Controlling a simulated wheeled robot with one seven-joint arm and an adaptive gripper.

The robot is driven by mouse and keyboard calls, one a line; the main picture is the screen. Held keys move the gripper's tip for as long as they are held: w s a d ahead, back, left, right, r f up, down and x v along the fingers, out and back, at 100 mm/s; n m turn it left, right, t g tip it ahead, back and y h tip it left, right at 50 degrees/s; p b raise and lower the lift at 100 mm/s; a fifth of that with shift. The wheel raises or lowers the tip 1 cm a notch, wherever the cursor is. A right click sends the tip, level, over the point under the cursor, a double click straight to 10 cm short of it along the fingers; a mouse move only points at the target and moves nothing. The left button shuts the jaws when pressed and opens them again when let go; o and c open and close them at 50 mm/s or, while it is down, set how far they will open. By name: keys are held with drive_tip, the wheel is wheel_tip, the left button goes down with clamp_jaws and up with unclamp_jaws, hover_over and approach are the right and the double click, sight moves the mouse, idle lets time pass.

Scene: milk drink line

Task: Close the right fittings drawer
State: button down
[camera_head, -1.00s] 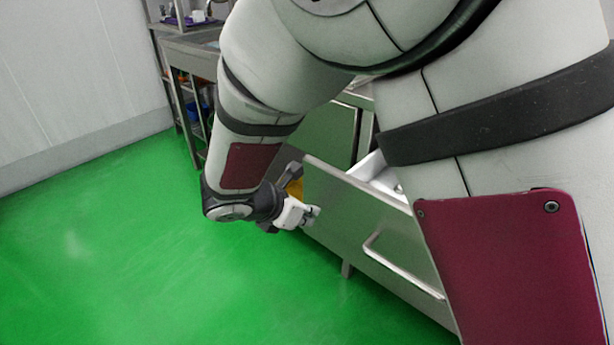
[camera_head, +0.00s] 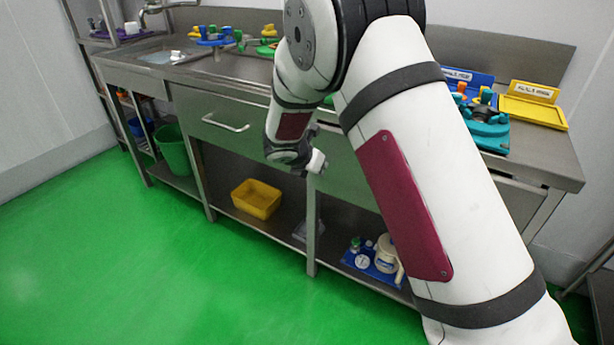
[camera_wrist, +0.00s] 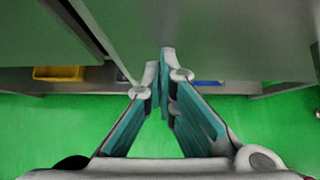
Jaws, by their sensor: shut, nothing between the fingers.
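The right fittings drawer (camera_head: 345,178) is a steel front under the worktop, partly hidden behind my arm. It looks pushed in, roughly in line with the cabinet, and no open interior shows; its far part is hidden. My gripper (camera_head: 319,162) is at the left end of this drawer front, near the post between the two drawers. In the wrist view my gripper (camera_wrist: 164,85) has its fingertips together and empty, pointing at the steel drawer front (camera_wrist: 235,40). Whether they touch it I cannot tell.
The left drawer (camera_head: 215,108) looks shut and has a bar handle. A lower shelf holds a yellow bin (camera_head: 256,198) and a blue tray (camera_head: 375,268) with a jug. A green bucket (camera_head: 172,150) stands left. The green floor in front is clear.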

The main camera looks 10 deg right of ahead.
drive_tip(key=shift+w+d+p, duration=0.3)
drive_tip(key=shift+w+d, duration=0.65)
drive_tip(key=shift+w, duration=0.25)
drive_tip(key=shift+d, duration=0.1)
drive_tip(key=shift+r, duration=0.1)
